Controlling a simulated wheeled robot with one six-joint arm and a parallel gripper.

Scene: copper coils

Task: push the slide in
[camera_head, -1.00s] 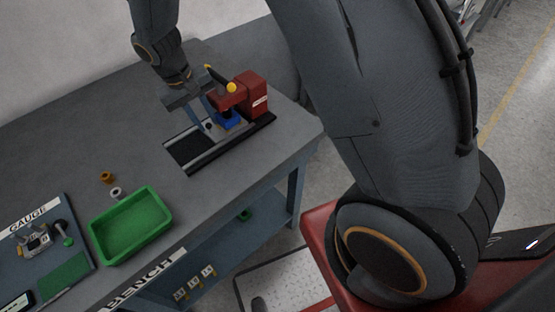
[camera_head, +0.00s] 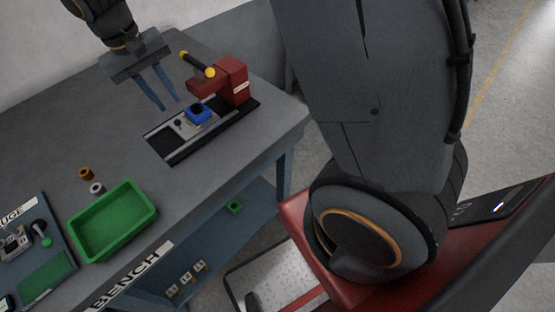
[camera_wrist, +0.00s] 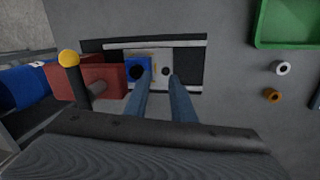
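The slide (camera_head: 187,123) is a light plate with a dark knob (camera_head: 177,122) and a blue block (camera_head: 198,118) with a dark round hole in it. It sits on a black railed base (camera_head: 163,151), with the blue block in front of the red press (camera_head: 236,78), outside its body. Bare black base shows beyond the knob end. My gripper (camera_head: 168,104) is open and empty, above and behind the slide. In the wrist view, my gripper (camera_wrist: 160,76) shows its two fingers apart, overlapping the slide in the picture; the knob (camera_wrist: 165,71) appears between them.
A yellow-tipped lever (camera_head: 197,65) sticks out from the press. A green tray (camera_head: 113,222), a copper-coloured coil (camera_head: 86,174) and a pale ring (camera_head: 97,188) are on the bench's near left. The bench surface (camera_head: 70,130) left of the base is clear.

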